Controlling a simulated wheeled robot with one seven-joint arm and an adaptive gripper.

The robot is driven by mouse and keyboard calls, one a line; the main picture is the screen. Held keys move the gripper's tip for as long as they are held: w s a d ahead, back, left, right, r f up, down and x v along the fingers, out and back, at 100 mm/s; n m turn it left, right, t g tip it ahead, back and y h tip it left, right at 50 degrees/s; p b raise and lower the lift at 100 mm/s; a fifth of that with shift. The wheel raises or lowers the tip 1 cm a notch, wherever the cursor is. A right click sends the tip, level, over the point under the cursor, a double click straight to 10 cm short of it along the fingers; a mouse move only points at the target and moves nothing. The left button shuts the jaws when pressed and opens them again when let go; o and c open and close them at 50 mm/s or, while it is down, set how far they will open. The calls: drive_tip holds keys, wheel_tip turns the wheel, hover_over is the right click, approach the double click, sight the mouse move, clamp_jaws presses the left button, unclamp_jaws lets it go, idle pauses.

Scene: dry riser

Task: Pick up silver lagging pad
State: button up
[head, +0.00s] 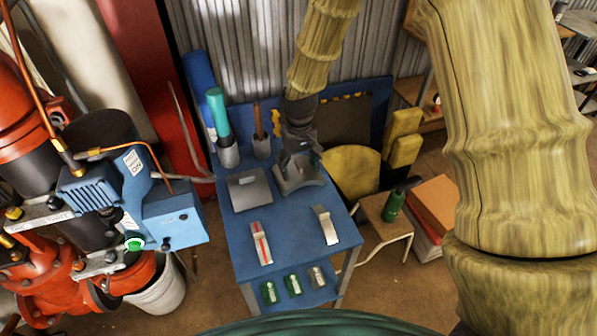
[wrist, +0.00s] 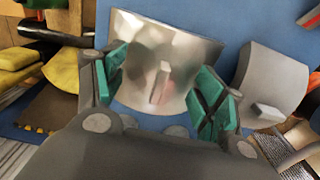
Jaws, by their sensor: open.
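The silver lagging pad (wrist: 185,50) is a shiny, curved sheet with a small raised tab, lying on the blue table (head: 285,235). In the wrist view it lies between the teal-lined fingers of my gripper (wrist: 165,92), which are apart on either side of its tab. I cannot tell whether they touch it. In the head view my gripper (head: 298,178) is low over the table's back right part and hides most of this pad. A second, duller grey pad (head: 248,190) with a tab lies beside it to the left; it also shows at right in the wrist view (wrist: 275,80).
Two clips, one red-striped (head: 260,243) and one plain (head: 325,225), lie near the table's front. Upright tools in holders (head: 219,115) stand at the back left. Blue-and-red pipework (head: 130,190) is left; a stool with a green bottle (head: 393,206) is right.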

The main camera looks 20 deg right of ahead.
drive_tip(key=shift+c, duration=0.3)
drive_tip(key=shift+s, duration=0.1)
drive_tip(key=c, duration=0.9)
drive_tip(key=shift+c, duration=0.6)
drive_tip(key=shift+s, duration=0.15)
